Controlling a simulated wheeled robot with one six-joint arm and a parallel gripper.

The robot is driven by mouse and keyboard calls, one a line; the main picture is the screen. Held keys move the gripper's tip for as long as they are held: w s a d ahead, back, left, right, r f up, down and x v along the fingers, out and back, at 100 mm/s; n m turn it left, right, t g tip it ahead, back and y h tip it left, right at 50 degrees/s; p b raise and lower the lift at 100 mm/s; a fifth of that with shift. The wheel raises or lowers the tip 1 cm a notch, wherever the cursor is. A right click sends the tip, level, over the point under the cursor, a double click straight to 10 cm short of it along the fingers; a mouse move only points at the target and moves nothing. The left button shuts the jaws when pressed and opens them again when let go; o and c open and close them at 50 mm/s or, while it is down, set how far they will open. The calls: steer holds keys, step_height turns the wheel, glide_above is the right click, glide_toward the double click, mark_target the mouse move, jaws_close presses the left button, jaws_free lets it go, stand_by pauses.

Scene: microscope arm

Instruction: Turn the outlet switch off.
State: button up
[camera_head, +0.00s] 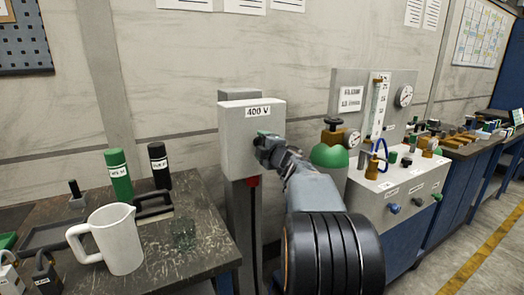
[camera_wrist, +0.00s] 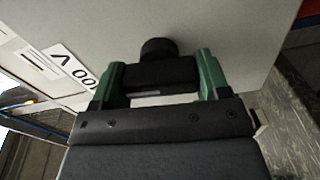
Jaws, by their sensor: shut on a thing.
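The outlet is a light grey box (camera_head: 236,150) labelled "400 V", mounted on a grey post in the middle of the head view. Its front face (camera_wrist: 215,35) fills the top of the wrist view. My gripper (camera_head: 268,150) is at the right side of this face. In the wrist view its green fingers (camera_wrist: 158,77) are shut on the black switch handle (camera_wrist: 160,72), one at each end of the bar. A round black part (camera_wrist: 158,47) shows behind the bar. In the head view my gripper hides most of the switch.
A dark workbench (camera_head: 190,262) at the left holds a white jug (camera_head: 117,240), a green cylinder (camera_head: 118,175) and a black cylinder (camera_head: 160,165). A green gas bottle (camera_head: 329,154) and a grey gauge panel (camera_head: 350,76) stand close to my arm's right. A red plug (camera_head: 253,181) is under the box.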

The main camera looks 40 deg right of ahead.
steer(key=shift+n, duration=0.6)
steer(key=shift+b, duration=0.3)
steer(key=o, duration=0.9)
steer(key=shift+o, duration=0.2)
steer(key=shift+s, duration=0.1)
steer(key=s+a, duration=0.2)
steer(key=s, duration=1.1)
steer(key=shift+s+p, duration=0.3)
steer(key=shift+p, duration=0.15)
